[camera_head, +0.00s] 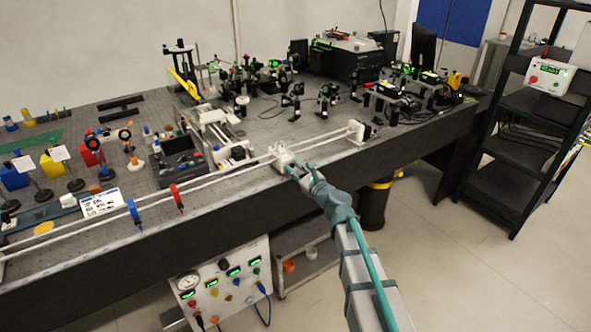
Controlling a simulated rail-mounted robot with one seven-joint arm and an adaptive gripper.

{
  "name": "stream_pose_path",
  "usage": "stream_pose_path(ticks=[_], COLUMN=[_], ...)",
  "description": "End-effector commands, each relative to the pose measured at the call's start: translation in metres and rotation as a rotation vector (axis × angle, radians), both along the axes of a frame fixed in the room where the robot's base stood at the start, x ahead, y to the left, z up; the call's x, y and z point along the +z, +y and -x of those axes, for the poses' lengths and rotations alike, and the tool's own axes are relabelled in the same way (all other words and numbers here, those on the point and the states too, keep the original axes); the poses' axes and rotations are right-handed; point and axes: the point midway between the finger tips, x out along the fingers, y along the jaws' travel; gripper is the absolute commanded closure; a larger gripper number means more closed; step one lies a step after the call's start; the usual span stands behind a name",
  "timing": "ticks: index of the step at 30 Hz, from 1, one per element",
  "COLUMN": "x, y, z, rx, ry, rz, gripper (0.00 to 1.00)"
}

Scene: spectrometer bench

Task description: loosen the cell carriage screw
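A small whitish carriage block (282,158) sits on the pair of pale rails along the bench's front edge. I take it to be the cell carriage; its screw is too small to make out. My gripper (301,166) is at the front right side of this block, reaching in from the lower right. Its two teal fingers look spread apart with a gap between them, and I see nothing held. The left fingertip is very close to the block; I cannot tell whether it touches.
Optical mounts crowd the bench behind. A black shelf (510,115) stands right.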

Motion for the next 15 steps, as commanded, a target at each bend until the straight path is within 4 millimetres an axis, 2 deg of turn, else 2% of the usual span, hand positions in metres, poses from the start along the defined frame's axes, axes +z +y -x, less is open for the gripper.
stream_pose_path(ticks=[1, 3, 15], x=[0.0000, 0.0001, -0.0019], y=[-0.0001, 0.0000, -0.0002], z=[0.0001, 0.0001, 0.0002], rx=[0.000, 0.000, 0.000], ry=[0.000, 0.000, -0.023], rz=[0.000, 0.000, 0.029], gripper=[0.91, 1.00, 1.00])
